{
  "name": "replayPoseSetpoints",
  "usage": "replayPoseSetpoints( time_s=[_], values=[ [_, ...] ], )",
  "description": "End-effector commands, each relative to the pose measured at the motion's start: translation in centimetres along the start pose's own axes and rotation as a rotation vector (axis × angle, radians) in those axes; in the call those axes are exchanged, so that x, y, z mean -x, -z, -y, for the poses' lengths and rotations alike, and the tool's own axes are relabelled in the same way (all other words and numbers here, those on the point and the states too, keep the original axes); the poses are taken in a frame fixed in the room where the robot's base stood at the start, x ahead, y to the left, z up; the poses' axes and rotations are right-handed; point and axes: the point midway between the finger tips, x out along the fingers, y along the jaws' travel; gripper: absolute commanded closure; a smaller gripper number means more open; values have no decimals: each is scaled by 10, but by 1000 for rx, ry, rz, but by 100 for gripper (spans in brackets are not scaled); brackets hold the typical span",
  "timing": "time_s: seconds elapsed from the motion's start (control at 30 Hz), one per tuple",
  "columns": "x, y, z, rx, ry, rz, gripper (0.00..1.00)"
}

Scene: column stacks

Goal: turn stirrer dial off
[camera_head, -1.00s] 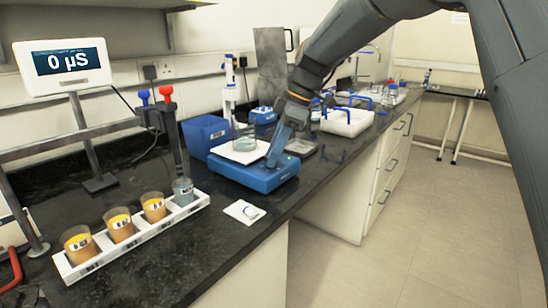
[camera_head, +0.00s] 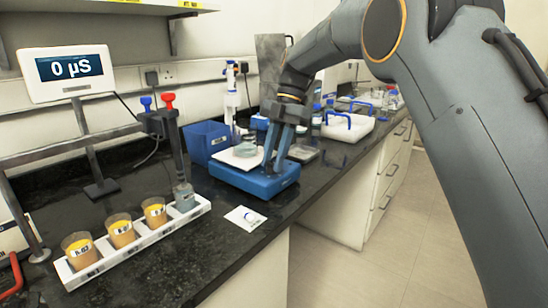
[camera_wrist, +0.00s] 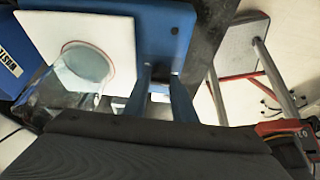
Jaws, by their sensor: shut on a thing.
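The stirrer has a blue base (camera_head: 245,183) and a square white top plate (camera_head: 226,156), and it stands on the dark bench. A glass beaker (camera_head: 246,149) sits on the plate. My gripper (camera_head: 273,168) points down at the front right of the base, its two fingers shut on the dial. In the wrist view my fingers (camera_wrist: 161,74) reach the edge of the blue base (camera_wrist: 166,30), beside the white plate (camera_wrist: 60,18) and the beaker (camera_wrist: 84,68).
A rack (camera_head: 133,244) with several cups of orange liquid stands at the front left, under a meter reading 0 µS (camera_head: 68,68). A blue bin (camera_head: 206,141) is behind the stirrer. A white tray with blue handles (camera_head: 348,126) is farther right. A small card (camera_head: 245,218) lies in front.

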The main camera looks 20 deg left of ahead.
Motion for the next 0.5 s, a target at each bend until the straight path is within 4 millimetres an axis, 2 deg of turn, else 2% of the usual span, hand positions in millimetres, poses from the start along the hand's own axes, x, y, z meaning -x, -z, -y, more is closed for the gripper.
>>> replayPoseSetpoints(
  time_s=[0.5],
  values=[
    [-2, -2, 1, 55, 27, 0, 98]
  ],
)
